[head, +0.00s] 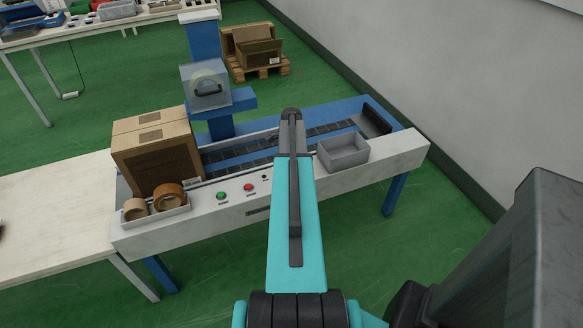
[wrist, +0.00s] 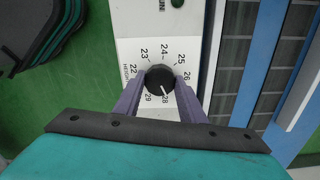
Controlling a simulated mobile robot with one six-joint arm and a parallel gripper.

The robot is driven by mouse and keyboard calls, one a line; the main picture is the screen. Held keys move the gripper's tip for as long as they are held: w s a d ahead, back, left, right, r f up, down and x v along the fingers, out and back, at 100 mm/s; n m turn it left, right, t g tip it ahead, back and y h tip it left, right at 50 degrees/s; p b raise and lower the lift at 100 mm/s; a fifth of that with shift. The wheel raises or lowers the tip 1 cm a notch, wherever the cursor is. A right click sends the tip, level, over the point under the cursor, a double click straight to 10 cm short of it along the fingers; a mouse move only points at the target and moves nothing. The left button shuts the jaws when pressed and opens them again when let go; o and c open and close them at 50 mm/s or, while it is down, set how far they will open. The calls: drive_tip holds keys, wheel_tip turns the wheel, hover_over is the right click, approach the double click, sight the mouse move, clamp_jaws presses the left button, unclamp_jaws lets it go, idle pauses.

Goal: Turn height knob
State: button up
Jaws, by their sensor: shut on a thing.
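The height knob (wrist: 160,80) is black and round with a white pointer line. It sits on a white panel with a printed number scale around it, in the middle of the wrist view. The pointer line is aimed near 28. My gripper (wrist: 160,84) has its two purple fingers on either side of the knob and is shut on it. In the head view my teal arm reaches over the white machine front (head: 380,164), and the knob and fingertips are hidden behind the arm.
A cardboard box (head: 155,152) stands at the machine's left end. Tape rolls (head: 168,196) lie in a tray in front of it. A green button (head: 221,195) and a red button (head: 248,187) are left of my arm. A grey bin (head: 343,152) is just right of it.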

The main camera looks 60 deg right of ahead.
drive_tip(key=shift+d+m, duration=0.2)
drive_tip(key=shift+m, duration=1)
drive_tip(key=o, duration=1)
drive_tip(key=shift+a, duration=0.1)
drive_tip(key=shift+o, duration=0.2)
drive_tip(key=shift+r, duration=0.1)
wheel_tip(320, 180, up, 14)
drive_tip(key=b, duration=0.1)
drive_tip(key=shift+f, duration=0.2)
